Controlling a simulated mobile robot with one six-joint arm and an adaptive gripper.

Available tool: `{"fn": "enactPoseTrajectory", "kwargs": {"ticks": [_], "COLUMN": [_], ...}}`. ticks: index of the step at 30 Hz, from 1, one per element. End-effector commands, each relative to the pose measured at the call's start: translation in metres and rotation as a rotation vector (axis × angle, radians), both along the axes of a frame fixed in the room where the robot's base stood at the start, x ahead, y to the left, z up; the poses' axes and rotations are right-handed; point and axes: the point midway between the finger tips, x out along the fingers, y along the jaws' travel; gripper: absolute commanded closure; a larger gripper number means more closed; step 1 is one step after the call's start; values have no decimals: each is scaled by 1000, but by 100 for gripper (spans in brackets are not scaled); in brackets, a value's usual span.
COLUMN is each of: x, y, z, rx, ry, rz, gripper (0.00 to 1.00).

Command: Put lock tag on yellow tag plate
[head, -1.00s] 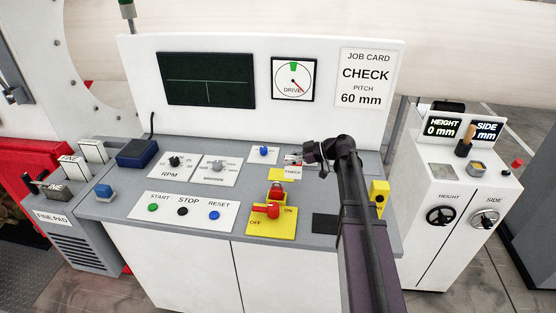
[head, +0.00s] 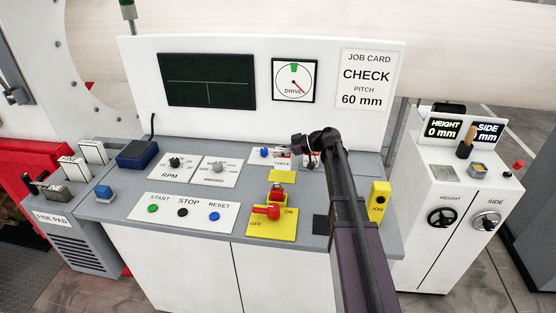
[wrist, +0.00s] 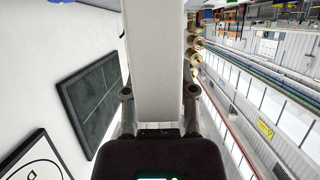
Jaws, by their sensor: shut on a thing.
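My gripper (head: 294,148) is over the back of the grey console in the head view, to the right of and behind the yellow tag plate (head: 281,178). It is shut on the lock tag, a pale tag that seems to be the piece lettered CHECK (head: 282,168). The tag shows just above the far edge of the yellow plate; I cannot tell whether they touch. In the wrist view the pale lock tag (wrist: 158,60) fills the space between my two fingers and runs away from the camera. The yellow plate is not seen there.
In front of the plate is a red switch (head: 268,211) on a yellow OFF/ON panel. A blue knob (head: 264,153) stands close to the left of my gripper. The white back panel (head: 225,124) rises behind. A yellow JOG box (head: 379,198) is at the right.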

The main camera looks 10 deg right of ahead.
Motion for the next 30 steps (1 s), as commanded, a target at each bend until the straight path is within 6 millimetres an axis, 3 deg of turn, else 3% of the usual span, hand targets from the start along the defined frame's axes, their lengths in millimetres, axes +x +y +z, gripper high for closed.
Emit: {"fn": "enactPoseTrajectory", "kwargs": {"ticks": [1,12,30], "x": [7,3,4], "y": [2,1,0], "z": [-2,-33,-39], "rx": [0,0,0], "ry": [0,0,1], "rz": [0,-1,-1], "gripper": [100,100,100]}}
